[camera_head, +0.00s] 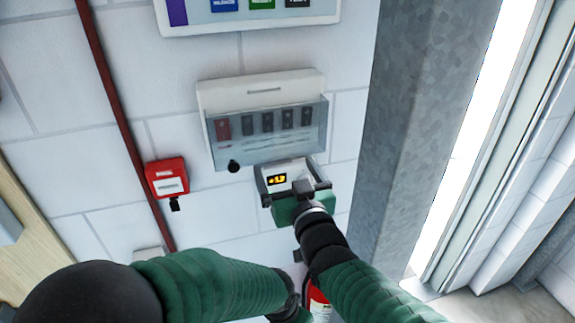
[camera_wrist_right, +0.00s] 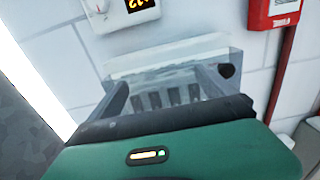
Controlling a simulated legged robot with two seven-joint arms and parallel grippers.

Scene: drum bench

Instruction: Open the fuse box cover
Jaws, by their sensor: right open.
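The fuse box (camera_head: 262,90) is a white housing on the wall, with a see-through cover (camera_head: 270,152) over a row of dark switches and one red switch. A round black knob (camera_head: 233,166) sits at the cover's lower left corner. My right gripper (camera_head: 287,168) is open and empty, just below the cover's lower right part. In the right wrist view, the spread fingers (camera_wrist_right: 162,82) frame the cover (camera_wrist_right: 170,68), and the knob (camera_wrist_right: 227,71) lies outside them. I cannot tell whether they touch the cover. My left gripper is not seen; only my left arm shows.
A white device with an orange display (camera_head: 277,179) is on the wall behind my right gripper. A red call box (camera_head: 167,178) and a dark red pipe (camera_head: 117,90) are to the left. A grey column (camera_head: 420,110) stands right. A red extinguisher (camera_head: 318,303) is below.

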